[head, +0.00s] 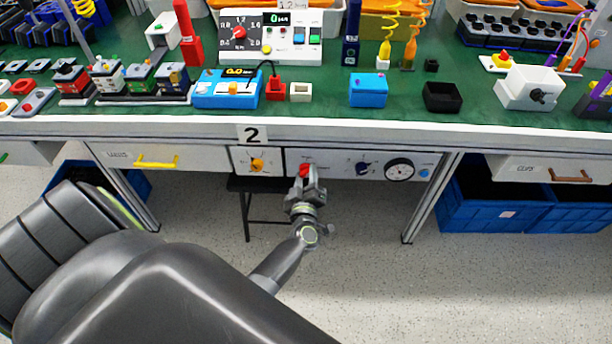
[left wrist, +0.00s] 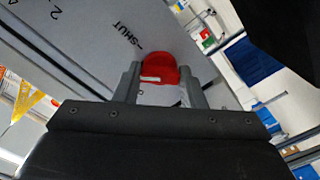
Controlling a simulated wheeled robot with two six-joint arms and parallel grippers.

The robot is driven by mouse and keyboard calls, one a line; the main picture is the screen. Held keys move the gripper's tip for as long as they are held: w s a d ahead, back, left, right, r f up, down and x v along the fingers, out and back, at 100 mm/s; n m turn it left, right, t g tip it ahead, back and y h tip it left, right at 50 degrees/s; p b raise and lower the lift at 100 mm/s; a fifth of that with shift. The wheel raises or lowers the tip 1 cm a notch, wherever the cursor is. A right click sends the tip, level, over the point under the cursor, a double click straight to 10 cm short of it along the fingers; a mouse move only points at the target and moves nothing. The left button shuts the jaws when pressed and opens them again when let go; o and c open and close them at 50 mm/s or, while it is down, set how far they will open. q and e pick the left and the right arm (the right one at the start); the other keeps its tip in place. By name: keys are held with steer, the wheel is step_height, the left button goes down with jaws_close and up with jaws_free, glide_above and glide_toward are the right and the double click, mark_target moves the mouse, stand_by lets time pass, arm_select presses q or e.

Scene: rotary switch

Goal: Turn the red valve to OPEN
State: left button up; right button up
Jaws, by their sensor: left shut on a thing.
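The red valve (head: 305,170) is a small red knob on the white panel (head: 330,158) under the bench top's front edge. In the left wrist view the red valve (left wrist: 158,70) shows a white mark on its face. The word SHUT is printed on the panel beside it; I cannot read OPEN in any view. My left gripper (head: 306,178) is shut on the red valve, with one finger on each side of it; the left wrist view shows the two fingers (left wrist: 162,88) too. The gripper hides part of the valve. My right gripper is not in view.
A drawer with a yellow handle (head: 156,162) is to the left. Blue crates (head: 497,208) stand under the bench at right. The bench top is crowded with devices.

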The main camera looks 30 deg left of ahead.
arm_select(q)
steer(key=n, duration=0.3)
steer(key=shift+n, duration=0.4)
steer(key=shift+n+b, duration=0.35)
steer(key=shift+n, duration=1.85)
steer(key=shift+n+b, duration=0.3)
steer(key=shift+n, duration=0.2)
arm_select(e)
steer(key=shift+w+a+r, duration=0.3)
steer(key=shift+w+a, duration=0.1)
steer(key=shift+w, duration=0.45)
